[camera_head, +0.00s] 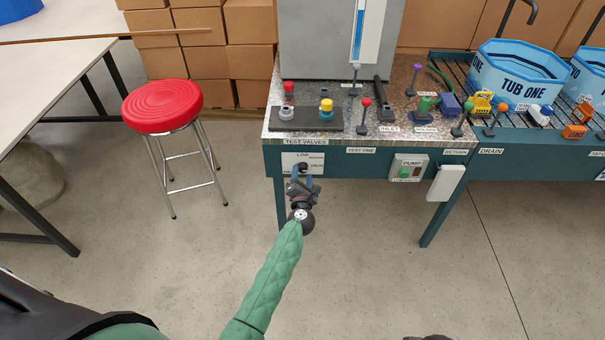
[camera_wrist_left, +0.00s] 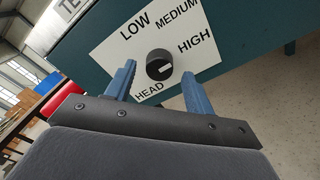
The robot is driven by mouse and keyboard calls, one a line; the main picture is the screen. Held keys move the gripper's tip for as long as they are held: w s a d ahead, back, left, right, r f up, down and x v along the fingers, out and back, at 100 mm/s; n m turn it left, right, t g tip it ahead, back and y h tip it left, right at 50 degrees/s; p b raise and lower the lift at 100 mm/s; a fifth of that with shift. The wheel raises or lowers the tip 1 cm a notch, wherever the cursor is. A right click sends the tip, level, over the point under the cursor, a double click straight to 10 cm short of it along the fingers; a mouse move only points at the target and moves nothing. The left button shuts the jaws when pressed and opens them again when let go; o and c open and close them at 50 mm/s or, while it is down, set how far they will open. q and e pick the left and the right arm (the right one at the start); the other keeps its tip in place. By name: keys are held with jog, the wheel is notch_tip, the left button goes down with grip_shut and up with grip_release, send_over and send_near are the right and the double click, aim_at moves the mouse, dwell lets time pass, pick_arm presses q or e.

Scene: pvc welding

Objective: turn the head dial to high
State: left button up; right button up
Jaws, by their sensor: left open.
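The head dial is a round black knob (camera_wrist_left: 159,65) with a pale mark, on a white label plate (camera_wrist_left: 120,55). The plate reads LOW, MEDIUM and HIGH around the knob, with HEAD below. The pale mark lies on the right side of the knob, roughly toward the HIGH side. In the head view, the plate (camera_head: 290,163) is on the bench's front face. My left gripper (camera_head: 304,178) is in front of the dial. Its blue fingers (camera_wrist_left: 158,72) are apart, one on each side of the knob, with visible gaps; I see no contact.
The bench top holds test valves (camera_head: 326,106) and several small coloured fittings. A pump box (camera_head: 408,167) is on the front face to the right. A red stool (camera_head: 163,106) stands to the left. The floor before the bench is clear.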

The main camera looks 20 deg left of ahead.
pick_arm(q)
jog(key=v, duration=0.6)
jog(key=shift+b, duration=0.3)
jog(key=shift+r, duration=0.1)
jog(key=s+d+r+m+g+h, duration=0.3)
jog(key=d+m+h, duration=0.55)
jog(key=m, duration=0.45)
jog(key=s+d+r+m+g+h, duration=0.3)
jog(key=d+m+h, duration=0.5)
jog(key=m, duration=0.4)
jog(key=s+a+f+m+g+y, duration=0.1)
jog(key=s+a+m+g+y, duration=0.1)
jog(key=s, duration=1)
jog(key=s+a+f+m+g+y, duration=0.2)
jog(key=s+a+g+y, duration=0.2)
jog(key=s, duration=0.8)
jog(key=s+a+f+m+g+y, duration=0.2)
jog(key=s+a+m+g+y, duration=0.1)
jog(key=s, duration=1)
jog(key=shift+a+y, duration=0.3)
jog(key=shift+y, duration=0.15)
